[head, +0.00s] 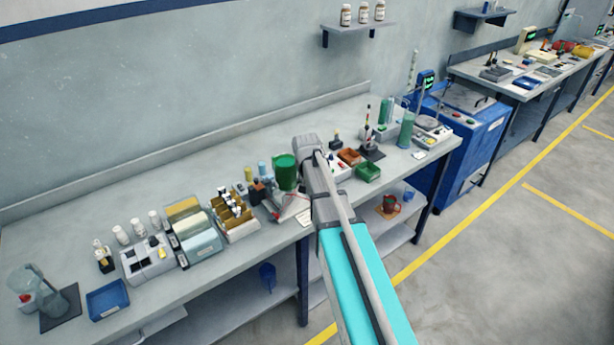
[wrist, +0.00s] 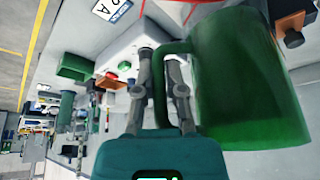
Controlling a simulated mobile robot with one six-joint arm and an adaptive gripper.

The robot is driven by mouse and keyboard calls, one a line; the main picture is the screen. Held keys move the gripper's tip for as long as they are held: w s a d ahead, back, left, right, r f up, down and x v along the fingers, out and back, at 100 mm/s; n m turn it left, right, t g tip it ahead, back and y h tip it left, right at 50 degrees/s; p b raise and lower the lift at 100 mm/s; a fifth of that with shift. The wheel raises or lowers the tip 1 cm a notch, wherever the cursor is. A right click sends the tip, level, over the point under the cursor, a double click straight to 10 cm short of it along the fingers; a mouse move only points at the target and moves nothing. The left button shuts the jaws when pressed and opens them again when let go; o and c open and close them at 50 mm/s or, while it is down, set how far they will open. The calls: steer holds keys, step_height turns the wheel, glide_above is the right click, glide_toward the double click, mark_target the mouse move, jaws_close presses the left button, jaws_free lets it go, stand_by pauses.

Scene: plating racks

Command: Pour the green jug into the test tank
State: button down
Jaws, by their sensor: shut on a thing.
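The green jug (head: 286,172) is in the middle of the head view, beside the end of my arm and above the long bench, looking about upright. In the wrist view the jug (wrist: 248,85) fills the right side, with its handle (wrist: 160,85) between the fingers. My gripper (wrist: 158,60) is shut on that handle. The fingers are hidden by my arm and the jug in the head view. A pale, red-edged open vessel (head: 292,207) lies just below the jug and may be the test tank; I cannot tell for sure. The jug's contents are not visible.
Left of the jug stand a slotted rack (head: 237,218) and a grey-green box unit (head: 197,232). To the right are a small green tray (head: 368,172), an orange tray (head: 350,157) and a green cylinder (head: 405,130). A blue tray (head: 108,299) sits at the bench's left.

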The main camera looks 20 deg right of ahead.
steer(key=w+d+n, duration=0.1)
steer(key=n, duration=0.1)
steer(key=w+d+f+n+y+b, duration=0.1)
steer(key=w, duration=0.1)
steer(key=shift+d+f+n, duration=0.15)
steer(key=shift+d+n, duration=0.15)
steer(key=shift+n, duration=0.1)
steer(key=shift+s+d+r+n+h+p, duration=0.1)
steer(key=shift+d+r+n+h+p, duration=0.15)
steer(key=shift+r+h+p, duration=0.4)
steer(key=shift+s+d+r+n+h+p, duration=0.15)
steer(key=shift+d+r+h+p, duration=0.1)
steer(key=shift+r+h+p, duration=0.4)
stand_by(2.6)
steer(key=shift+w+d+r+h+p, duration=0.1)
steer(key=shift+r+h+p, duration=0.25)
steer(key=shift+r+h, duration=0.45)
stand_by(1.1)
steer(key=shift+r+n+g+h, duration=0.4)
steer(key=shift+r+h, duration=0.15)
steer(key=shift+h, duration=0.35)
stand_by(0.5)
